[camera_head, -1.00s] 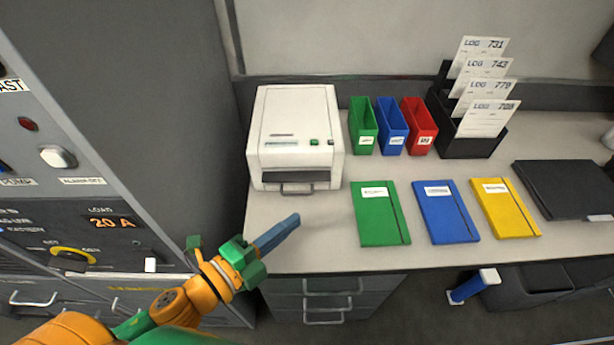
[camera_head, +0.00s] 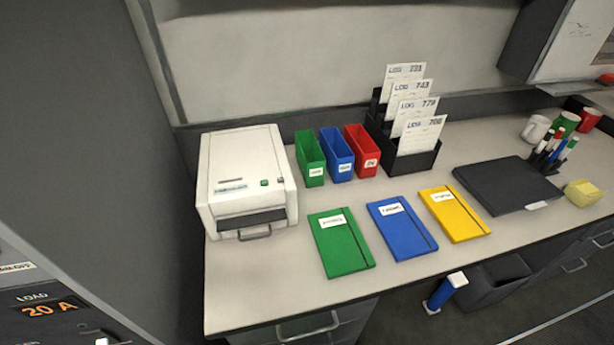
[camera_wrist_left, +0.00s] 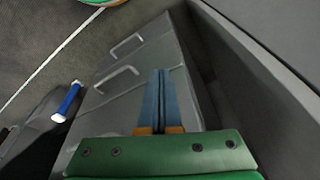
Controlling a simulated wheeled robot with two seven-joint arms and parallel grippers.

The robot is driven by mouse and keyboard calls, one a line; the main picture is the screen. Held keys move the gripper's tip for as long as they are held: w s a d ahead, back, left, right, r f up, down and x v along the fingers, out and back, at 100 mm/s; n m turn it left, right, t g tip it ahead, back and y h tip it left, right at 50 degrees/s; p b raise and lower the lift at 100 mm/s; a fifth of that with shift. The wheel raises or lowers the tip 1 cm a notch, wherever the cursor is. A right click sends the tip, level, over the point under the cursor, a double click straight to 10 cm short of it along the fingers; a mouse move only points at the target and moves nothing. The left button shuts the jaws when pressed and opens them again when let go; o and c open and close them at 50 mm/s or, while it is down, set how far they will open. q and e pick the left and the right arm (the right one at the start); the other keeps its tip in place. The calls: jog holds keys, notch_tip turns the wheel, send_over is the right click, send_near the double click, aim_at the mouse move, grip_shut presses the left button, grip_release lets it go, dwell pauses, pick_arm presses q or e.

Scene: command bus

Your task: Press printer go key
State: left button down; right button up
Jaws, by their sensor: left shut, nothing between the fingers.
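The white printer (camera_head: 243,165) stands at the left end of the desk. Its front top edge carries a green key (camera_head: 264,182) and a small key (camera_head: 280,180) beside it; their lettering is too small to read. A dark slot and a grey handle are on its front. My left gripper (camera_wrist_left: 158,98) shows only in the left wrist view, its blue fingers shut together with nothing between them. In that view it is over the grey drawer front, and the printer is out of view. My right gripper is not in view.
Green, blue and red holders (camera_head: 337,155) stand right of the printer, with a black card rack (camera_head: 412,160) beyond. Green, blue and yellow notebooks lie along the front of the desk (camera_head: 285,290). A grey cabinet (camera_head: 90,120) rises on the left. A blue-and-white cylinder (camera_wrist_left: 67,101) is below.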

pick_arm(q)
jog(key=s+a+f+g, duration=0.1)
jog(key=s+a+f, duration=0.1)
jog(key=s+f, duration=1.2)
jog(key=shift+a+f+g, duration=0.15)
jog(key=shift+a+g, duration=0.05)
jog(key=shift+g, duration=0.1)
